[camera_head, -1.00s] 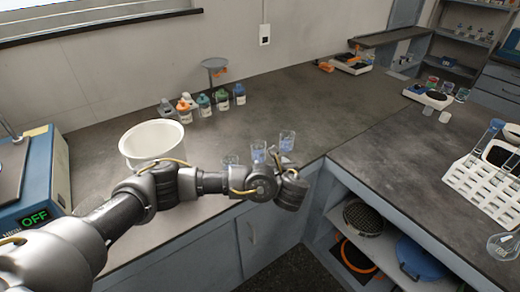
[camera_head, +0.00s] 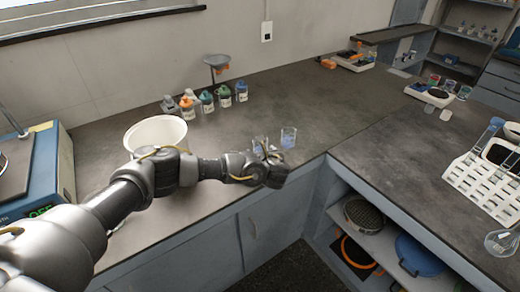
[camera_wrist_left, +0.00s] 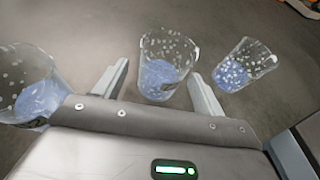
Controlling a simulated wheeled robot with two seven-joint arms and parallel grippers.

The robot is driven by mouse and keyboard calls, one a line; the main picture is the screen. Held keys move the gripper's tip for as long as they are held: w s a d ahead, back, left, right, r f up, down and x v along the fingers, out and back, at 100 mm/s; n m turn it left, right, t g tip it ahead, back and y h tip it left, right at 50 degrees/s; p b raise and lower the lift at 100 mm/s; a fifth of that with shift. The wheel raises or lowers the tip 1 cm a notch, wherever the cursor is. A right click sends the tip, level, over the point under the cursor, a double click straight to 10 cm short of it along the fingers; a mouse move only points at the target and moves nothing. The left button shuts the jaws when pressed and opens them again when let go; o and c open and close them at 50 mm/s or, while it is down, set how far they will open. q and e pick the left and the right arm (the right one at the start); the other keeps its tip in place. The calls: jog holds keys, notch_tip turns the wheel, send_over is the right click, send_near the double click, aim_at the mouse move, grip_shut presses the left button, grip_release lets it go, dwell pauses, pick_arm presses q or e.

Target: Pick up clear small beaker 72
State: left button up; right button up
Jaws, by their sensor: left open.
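Three clear small beakers with blue contents and pale specks show in the left wrist view: a left one (camera_wrist_left: 36,92), a middle one (camera_wrist_left: 163,68) and a right one (camera_wrist_left: 243,66). I cannot read which is number 72. My left gripper (camera_wrist_left: 158,72) is open, its two fingers on either side of the middle beaker; I cannot tell if they touch it. In the head view my left gripper (camera_head: 270,170) is at the counter's front edge, its fingers hidden. Two beakers show behind it, one (camera_head: 260,143) partly covered and one (camera_head: 288,137) clear. My right gripper is not in view.
A white bucket (camera_head: 155,133) stands behind my left arm. Several capped bottles (camera_head: 207,101) stand near the wall. A blue machine (camera_head: 48,165) is at far left. A white rack (camera_head: 485,175) stands on the right counter. The counter behind the beakers is clear.

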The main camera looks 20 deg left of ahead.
pick_arm(q)
jog(key=shift+w+a+f, duration=0.1)
jog(key=shift+w, duration=0.2)
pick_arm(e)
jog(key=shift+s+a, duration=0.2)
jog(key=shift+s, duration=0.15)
pick_arm(q)
jog(key=shift+c, duration=0.2)
jog(key=c, duration=1.1)
jog(key=shift+o, duration=0.2)
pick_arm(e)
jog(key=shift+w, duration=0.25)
pick_arm(q)
jog(key=shift+r, duration=0.2)
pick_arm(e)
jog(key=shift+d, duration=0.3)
